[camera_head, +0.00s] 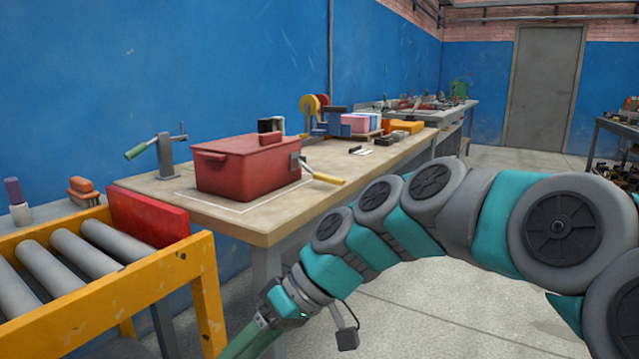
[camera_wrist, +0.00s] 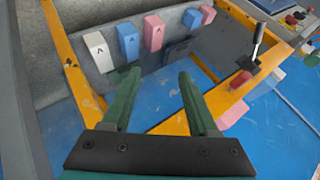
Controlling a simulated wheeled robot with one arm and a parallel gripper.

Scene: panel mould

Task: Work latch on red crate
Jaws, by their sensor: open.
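The red crate (camera_head: 245,170) sits with its lid shut on the wooden workbench (camera_head: 345,165), inside a white outline. Its latch (camera_head: 322,178), a grey bracket with a yellow-ended handle, is on the crate's right side and sticks out to the right. I cannot tell whether it is fastened. My gripper (camera_wrist: 158,78) is open with nothing between its fingers. In the head view it hangs low, in front of and below the bench, apart from the crate, its fingertips cut off by the bottom edge. I cannot make out the crate in the wrist view.
A clamp with a green handle (camera_head: 165,155) stands left of the crate. A yellow roller conveyor (camera_head: 160,272) with a red end plate (camera_head: 148,217) is at the left. The wrist view shows white, blue and pink blocks (camera_wrist: 128,40) on a grey panel and an orange frame (camera_wrist: 205,113).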

